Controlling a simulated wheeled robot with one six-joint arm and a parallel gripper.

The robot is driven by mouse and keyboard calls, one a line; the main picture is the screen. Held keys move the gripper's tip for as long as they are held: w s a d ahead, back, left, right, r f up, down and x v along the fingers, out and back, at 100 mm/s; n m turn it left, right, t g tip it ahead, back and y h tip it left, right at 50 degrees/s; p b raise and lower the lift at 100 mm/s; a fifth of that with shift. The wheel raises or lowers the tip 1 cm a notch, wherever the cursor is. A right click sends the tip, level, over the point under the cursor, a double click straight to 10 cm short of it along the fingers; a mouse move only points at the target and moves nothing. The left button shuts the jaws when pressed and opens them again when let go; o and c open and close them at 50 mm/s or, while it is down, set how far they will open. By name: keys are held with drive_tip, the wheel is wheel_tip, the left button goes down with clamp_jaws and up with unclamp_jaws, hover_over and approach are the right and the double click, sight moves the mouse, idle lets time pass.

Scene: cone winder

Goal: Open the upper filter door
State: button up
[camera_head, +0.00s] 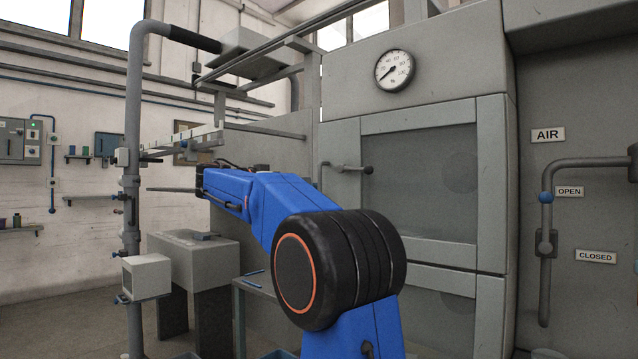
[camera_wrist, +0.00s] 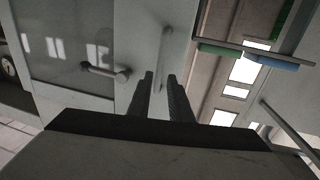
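The upper filter door (camera_head: 418,248) is a grey framed door with a dark window, and it looks shut in the head view. A short bar handle (camera_head: 345,168) with a dark knob sticks out at its left side. The wrist view shows a windowed door panel (camera_wrist: 85,98) at the left, with a bar handle (camera_wrist: 98,70) on it. My gripper (camera_wrist: 161,75) has its two dark fingers apart, with nothing held between them. The handle lies left of the fingers, apart from them. In the head view I cannot make out the fingertips clearly.
A round gauge (camera_head: 394,70) is above the door, and a lower door (camera_head: 440,308) is below. A pipe lever (camera_head: 546,240) stands at the right beside the AIR sign (camera_head: 548,135). A vertical pipe (camera_head: 132,220) and a grey bench (camera_head: 190,262) stand at the left.

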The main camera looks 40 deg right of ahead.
sight(320, 181)
drive_tip(key=d, duration=0.5)
drive_tip(key=s+d, duration=0.1)
drive_tip(key=d, duration=0.2)
clamp_jaws()
